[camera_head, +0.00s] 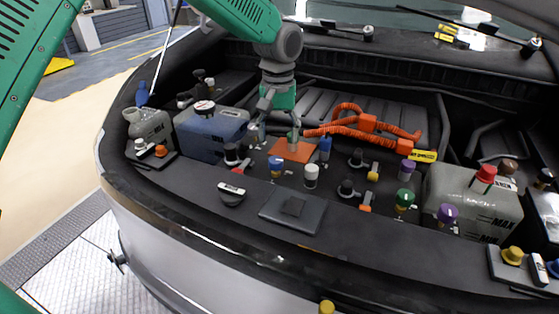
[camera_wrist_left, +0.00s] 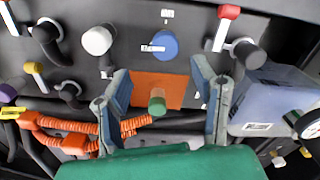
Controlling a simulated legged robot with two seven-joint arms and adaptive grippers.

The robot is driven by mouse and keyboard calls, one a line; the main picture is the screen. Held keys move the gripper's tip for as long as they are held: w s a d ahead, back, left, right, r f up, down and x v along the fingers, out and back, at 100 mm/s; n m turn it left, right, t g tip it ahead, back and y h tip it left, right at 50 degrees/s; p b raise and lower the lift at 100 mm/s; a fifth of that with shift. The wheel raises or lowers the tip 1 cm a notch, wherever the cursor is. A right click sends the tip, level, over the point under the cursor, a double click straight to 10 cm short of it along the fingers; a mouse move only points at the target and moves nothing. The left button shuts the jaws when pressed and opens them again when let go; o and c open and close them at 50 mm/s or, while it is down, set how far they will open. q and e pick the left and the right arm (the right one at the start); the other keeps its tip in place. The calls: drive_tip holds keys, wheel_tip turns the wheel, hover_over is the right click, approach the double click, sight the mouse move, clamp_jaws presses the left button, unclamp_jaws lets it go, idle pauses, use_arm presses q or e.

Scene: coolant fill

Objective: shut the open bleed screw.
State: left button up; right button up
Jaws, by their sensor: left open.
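My left gripper (camera_head: 277,138) reaches down from the top over the middle of the engine bay. In the left wrist view its two fingers (camera_wrist_left: 167,98) stand wide apart, with nothing gripped. Between them is a small green cap (camera_wrist_left: 157,100) on an orange plate (camera_wrist_left: 142,82); the plate also shows in the head view (camera_head: 296,152). Several dark fittings carry coloured levers, among them a red one (camera_wrist_left: 228,12) and a yellow one (camera_wrist_left: 35,68). I cannot tell which part is the open bleed screw. My right gripper is not in view.
A blue knob (camera_wrist_left: 164,45) and a white knob (camera_wrist_left: 97,40) stand close to the plate. Orange cables (camera_head: 345,128) run to its right in the head view. A blue-grey tank (camera_head: 205,135) stands left, a grey tank (camera_head: 460,200) right. A dark pad (camera_head: 293,207) lies in front.

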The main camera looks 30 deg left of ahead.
sight(275, 159)
use_arm(q)
drive_tip(key=f, duration=0.2)
drive_tip(key=a+f, duration=0.1)
drive_tip(key=f, duration=0.4)
drive_tip(key=shift+a+f+b, duration=0.15)
drive_tip(key=shift+f+b, duration=0.15)
drive_tip(key=shift+b, duration=0.05)
drive_tip(key=shift+f, duration=0.35)
drive_tip(key=shift+d+r, duration=0.1)
drive_tip(key=shift+d, duration=0.4)
drive_tip(key=shift+c, duration=0.3)
drive_tip(key=shift+a, duration=0.1)
drive_tip(key=c, duration=1.1)
drive_tip(key=shift+a, duration=0.25)
